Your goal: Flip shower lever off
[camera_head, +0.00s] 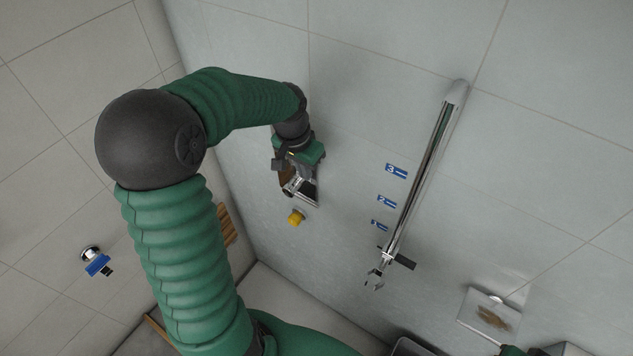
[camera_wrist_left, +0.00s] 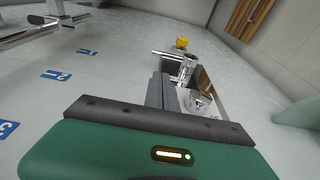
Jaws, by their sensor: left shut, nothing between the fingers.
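My left gripper (camera_head: 303,192) is shut and empty, close to the pale tiled shower wall. It also shows in the left wrist view (camera_wrist_left: 178,78). A yellow knob (camera_head: 296,217) is on the wall just below the fingers in the head view. In the left wrist view the yellow knob (camera_wrist_left: 181,43) lies beyond the fingertips, with a chrome bar (camera_wrist_left: 167,53) beside it. This chrome bar may be the shower lever; the gripper partly hides the fitting, and I cannot tell whether they touch.
A long chrome rail (camera_head: 425,180) with a bracket (camera_head: 376,280) at its lower end is on the wall to the right. Blue number labels (camera_head: 396,171) run beside it. A soap dish (camera_head: 488,311) is at lower right. The wall between gripper and labels is clear.

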